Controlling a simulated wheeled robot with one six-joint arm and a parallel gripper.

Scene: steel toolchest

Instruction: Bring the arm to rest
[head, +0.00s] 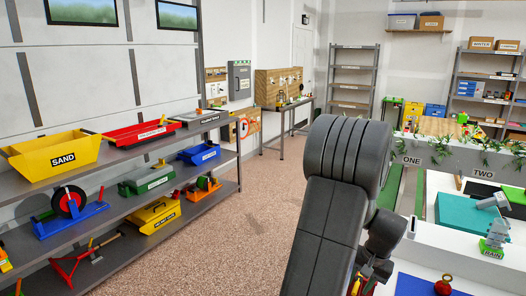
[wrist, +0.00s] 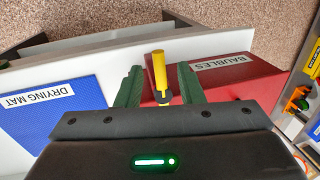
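My arm (head: 340,190) rises large in the middle of the head view, bent at a thick ribbed joint. My gripper (wrist: 159,67) shows in the wrist view with its two green fingers apart. A yellow rod-like thing with a black collar (wrist: 159,72) shows between the fingers, with a gap on each side. I cannot tell how far below the fingers it is. In the head view the gripper end is mostly hidden behind the arm at the bottom edge.
The wrist view shows a blue drying mat (wrist: 50,112) and a red baubles area (wrist: 235,85) by a white edge (wrist: 90,57). A shelf of labelled bins (head: 60,157) lines the left. A white workbench (head: 445,240) stands right. Speckled floor (head: 245,215) is clear between.

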